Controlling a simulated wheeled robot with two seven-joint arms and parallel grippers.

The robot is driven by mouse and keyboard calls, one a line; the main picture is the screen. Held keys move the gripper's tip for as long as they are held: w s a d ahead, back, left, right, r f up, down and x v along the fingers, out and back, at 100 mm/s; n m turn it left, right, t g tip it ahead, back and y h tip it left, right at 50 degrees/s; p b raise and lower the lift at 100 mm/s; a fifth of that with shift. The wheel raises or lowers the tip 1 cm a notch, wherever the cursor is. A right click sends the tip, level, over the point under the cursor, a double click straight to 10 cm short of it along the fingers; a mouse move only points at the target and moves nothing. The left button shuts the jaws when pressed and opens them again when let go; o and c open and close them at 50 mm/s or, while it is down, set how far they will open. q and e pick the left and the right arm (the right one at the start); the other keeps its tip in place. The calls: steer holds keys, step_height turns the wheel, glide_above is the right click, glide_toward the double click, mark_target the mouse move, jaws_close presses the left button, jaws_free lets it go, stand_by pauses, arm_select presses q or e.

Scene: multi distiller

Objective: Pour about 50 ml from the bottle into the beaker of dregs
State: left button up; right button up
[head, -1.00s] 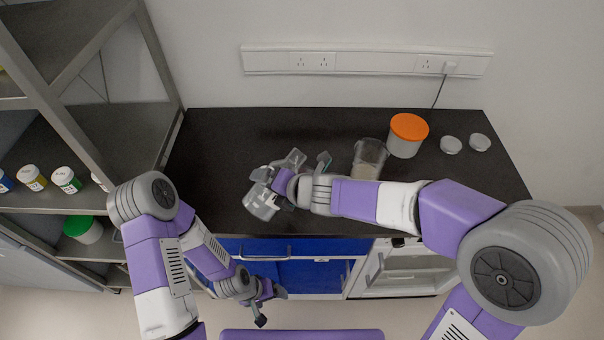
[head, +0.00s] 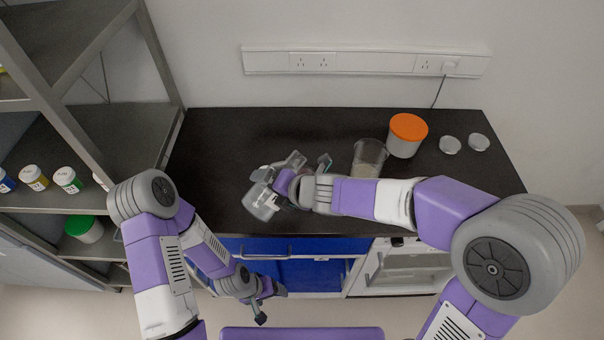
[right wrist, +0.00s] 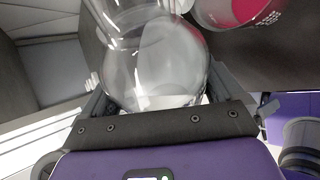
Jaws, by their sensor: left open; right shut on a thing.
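The beaker of dregs (head: 369,160) is clear, with pale contents low in it, and stands upright on the black bench. My right gripper (head: 290,182) is left of the beaker, shut on a clear, rounded vessel (head: 262,203), which I take for the bottle. In the head view the vessel looks tilted toward the lower left. In the right wrist view the clear vessel (right wrist: 155,65) sits between the fingers; its liquid level is hard to tell. My left gripper (head: 270,303) is open and empty, low in front of the blue cabinet.
A tub with an orange lid (head: 407,136) stands just right of the beaker. Two small round lids or dishes (head: 450,145) lie farther right. A container with a pink-red area (right wrist: 235,10) shows in the right wrist view. The bench's back left is clear.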

steer(key=shift+s+a+r+m+g+y+p, duration=0.15)
steer(key=shift+r+m+g+y+p, duration=0.35)
steer(key=shift+p, duration=1.5)
stand_by(0.9)
steer(key=shift+s+a+m+g+y+p, duration=0.1)
steer(key=shift+m+g+y+p, duration=0.4)
steer(key=shift+p, duration=0.6)
stand_by(1.2)
steer(key=shift+a, duration=0.1)
stand_by(0.4)
steer(key=shift+p, duration=0.35)
steer(key=shift+y+p, duration=0.4)
steer(key=shift+p, duration=0.05)
stand_by(1.3)
